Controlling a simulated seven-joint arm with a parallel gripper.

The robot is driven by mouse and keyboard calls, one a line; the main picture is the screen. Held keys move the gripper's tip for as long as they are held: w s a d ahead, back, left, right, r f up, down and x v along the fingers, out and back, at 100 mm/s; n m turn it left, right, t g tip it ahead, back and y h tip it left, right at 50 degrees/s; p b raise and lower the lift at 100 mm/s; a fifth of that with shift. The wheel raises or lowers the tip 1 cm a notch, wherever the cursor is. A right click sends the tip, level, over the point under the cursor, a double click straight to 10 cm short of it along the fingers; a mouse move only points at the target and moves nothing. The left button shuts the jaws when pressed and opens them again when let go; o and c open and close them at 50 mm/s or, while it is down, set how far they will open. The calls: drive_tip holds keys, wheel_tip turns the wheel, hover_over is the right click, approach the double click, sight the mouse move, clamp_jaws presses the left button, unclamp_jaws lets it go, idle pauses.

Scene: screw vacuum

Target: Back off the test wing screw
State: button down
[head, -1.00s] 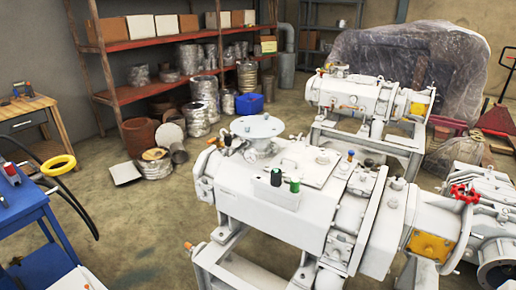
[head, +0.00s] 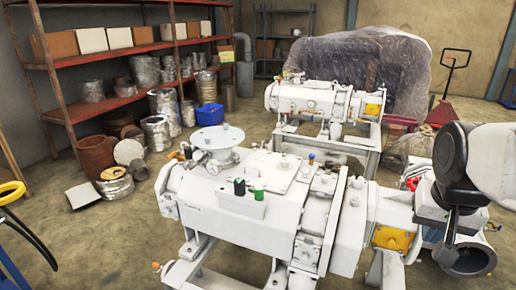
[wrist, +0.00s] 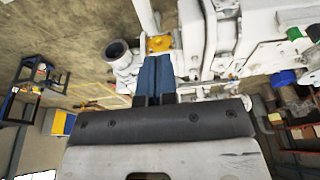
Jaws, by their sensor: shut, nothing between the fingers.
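I cannot pick out the test wing screw for sure in either view. The large white vacuum machine (head: 225,205) stands in the middle of the head view, with small coloured knobs and fittings on top. A red handle (head: 412,183) shows at its right end, partly hidden by my arm. In the wrist view, my gripper (wrist: 157,62) has its two blue fingers shut together and empty. They point towards the white machine parts and a yellow plate (wrist: 159,44). In the head view, my dark and white arm is over the machine's right end, and the fingertips are not clear.
A second white machine (head: 315,100) stands behind on its frame. A red shelf (head: 110,55) with boxes and a plastic-wrapped bulk (head: 365,70) line the back. A dark round pipe opening (head: 465,257) sits below my arm. Open floor (head: 95,240) lies to the left.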

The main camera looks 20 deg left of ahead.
drive_tip(key=w+a+r, duration=0.4)
drive_tip(key=w+a, duration=1.1)
drive_tip(key=w+a+y, duration=0.1)
drive_tip(key=w+a, duration=0.4)
drive_tip(key=a, duration=0.4)
drive_tip(key=w+a, duration=0.5)
drive_tip(key=a, duration=0.4)
drive_tip(key=a+f, duration=0.3)
drive_tip(key=a, duration=1.1)
drive_tip(key=a+f, duration=0.3)
drive_tip(key=a, duration=1.1)
drive_tip(key=a+f+y, duration=0.1)
drive_tip(key=a+f, duration=0.1)
drive_tip(key=a, duration=1.2)
drive_tip(key=shift+f+n+t, duration=0.3)
drive_tip(key=shift+f, duration=0.1)
drive_tip(key=shift+f, duration=0.1)
hover_over(181, 166)
drive_tip(key=d, duration=0.1)
wheel_tip(181, 166, down, 11)
drive_tip(key=shift+w+r, duration=0.1)
drive_tip(key=shift+w, duration=0.05)
drive_tip(key=shift+a+f, duration=0.25)
drive_tip(key=shift+f, duration=0.25)
drive_tip(key=shift+a+f, duration=0.25)
drive_tip(key=shift+f, duration=0.2)
